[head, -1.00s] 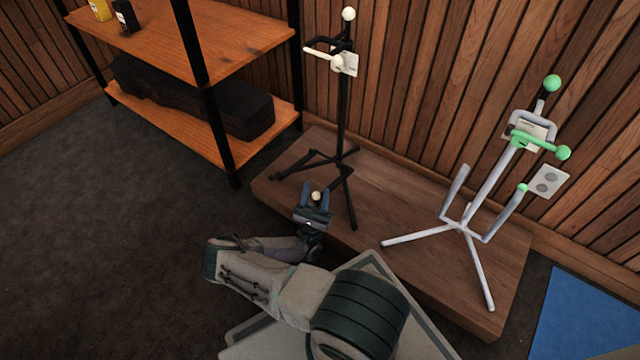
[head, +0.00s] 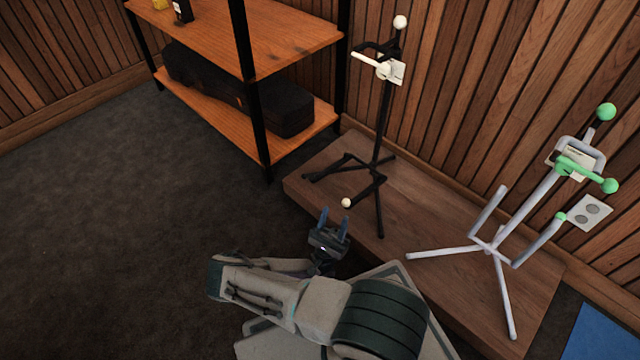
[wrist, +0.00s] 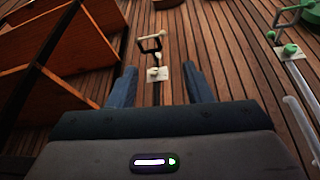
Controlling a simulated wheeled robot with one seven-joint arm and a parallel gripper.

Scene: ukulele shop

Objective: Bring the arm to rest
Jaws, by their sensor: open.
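My gripper (head: 333,220) is open, with two blue fingers apart and nothing between them. In the head view my arm is folded low in front of my base, and the gripper is just off the near left side of the wooden platform. The wrist view also shows the gripper (wrist: 160,88), with its fingers pointing toward the plank wall. A black stand with cream tips (head: 383,125) stands upright on the platform, beyond the gripper. One cream tip (head: 346,203) shows just above the fingers in the head view; I cannot tell the gap between them.
The low wooden platform (head: 440,205) also bears a white stand with green tips (head: 520,220) to the right. A shelf unit (head: 215,95) holds a black case (head: 285,112) at the upper left. Dark carpet (head: 110,230) is clear on the left. A blue mat (head: 603,335) lies lower right.

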